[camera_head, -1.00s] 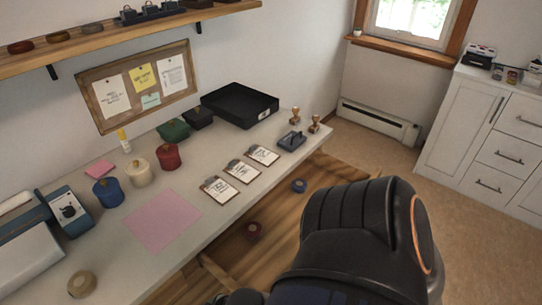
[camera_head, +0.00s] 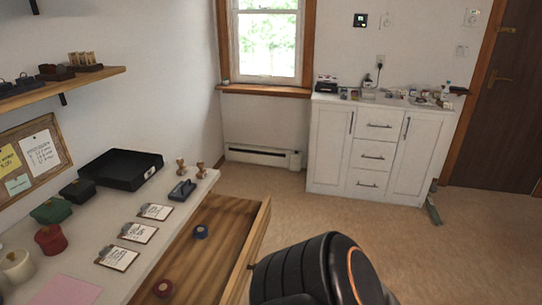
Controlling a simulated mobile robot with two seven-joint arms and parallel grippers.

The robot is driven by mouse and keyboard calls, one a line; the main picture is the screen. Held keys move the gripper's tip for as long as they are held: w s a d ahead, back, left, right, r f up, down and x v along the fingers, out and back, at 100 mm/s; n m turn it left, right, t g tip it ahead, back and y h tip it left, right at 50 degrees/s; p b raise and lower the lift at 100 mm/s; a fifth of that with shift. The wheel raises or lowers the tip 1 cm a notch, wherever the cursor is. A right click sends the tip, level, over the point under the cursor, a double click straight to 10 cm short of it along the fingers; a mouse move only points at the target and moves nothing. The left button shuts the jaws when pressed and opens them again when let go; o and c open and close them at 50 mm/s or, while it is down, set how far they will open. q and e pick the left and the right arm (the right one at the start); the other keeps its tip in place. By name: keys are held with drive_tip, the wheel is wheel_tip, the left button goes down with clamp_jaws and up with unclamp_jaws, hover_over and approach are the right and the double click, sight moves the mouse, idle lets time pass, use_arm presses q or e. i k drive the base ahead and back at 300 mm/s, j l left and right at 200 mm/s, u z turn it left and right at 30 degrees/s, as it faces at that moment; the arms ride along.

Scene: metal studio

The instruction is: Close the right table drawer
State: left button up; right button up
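The table drawer (camera_head: 190,262) is pulled open under the right end of the white table (camera_head: 75,245). It is wooden, and its front panel (camera_head: 256,232) stands well out from the table edge. A black, rounded link of my own arm is at the bottom centre, close beside the drawer front and hiding part of the floor there. Neither gripper shows in the view.
The table holds a black tray (camera_head: 121,169), clipboards (camera_head: 138,233), stamps (camera_head: 181,166) and pots. A white cabinet (camera_head: 374,155) stands at the back wall beside a dark door (camera_head: 506,105). The floor (camera_head: 430,255) to the right is mostly clear.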

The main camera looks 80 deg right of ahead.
sight(215, 269)
drive_tip(key=z, duration=0.4)
drive_tip(key=i+z, duration=0.1)
drive_tip(key=z, duration=0.35)
drive_tip(key=j+z, duration=0.1)
drive_tip(key=z, duration=0.3)
drive_tip(key=i+z, duration=0.1)
drive_tip(key=z, duration=0.35)
drive_tip(key=j+z, duration=0.15)
drive_tip(key=z, duration=0.25)
drive_tip(key=j+z, duration=0.1)
drive_tip(key=z, duration=0.35)
drive_tip(key=i, duration=0.05)
